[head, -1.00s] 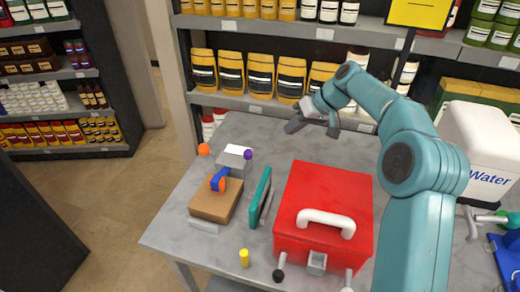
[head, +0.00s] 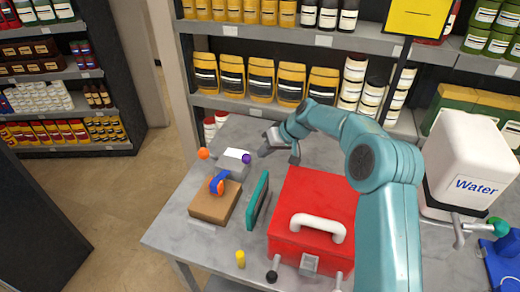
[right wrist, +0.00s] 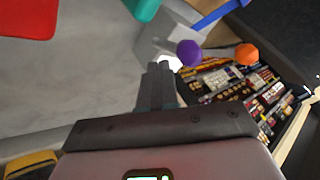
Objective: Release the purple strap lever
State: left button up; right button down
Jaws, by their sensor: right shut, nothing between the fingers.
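The purple ball-shaped lever end (head: 247,158) is on the right of a grey pump body (head: 231,168) with a white top, at the table's left rear. It also shows in the right wrist view (right wrist: 189,53), just beyond and right of my fingertips. An orange ball (head: 204,154) is on the pump's other side. My right gripper (head: 265,151) is a short way right of the purple ball and seems apart from it. In the right wrist view its fingers (right wrist: 160,75) are together and empty. My left gripper is not in view.
A brown block with a blue clamp (head: 215,208) sits in front of the pump. A teal panel (head: 257,200), red case (head: 312,205) and yellow cylinder (head: 240,259) stand nearby. A water container (head: 470,160) is at right. Stocked shelves rise behind the table.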

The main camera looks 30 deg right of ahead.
aim_at(248, 162)
jog(key=a+b, duration=0.2)
jog(key=a, duration=0.1)
jog(key=shift+s+a+f, duration=0.2)
jog(key=shift+a+f, duration=0.05)
jog(key=shift+f, duration=0.1)
dwell(0.4)
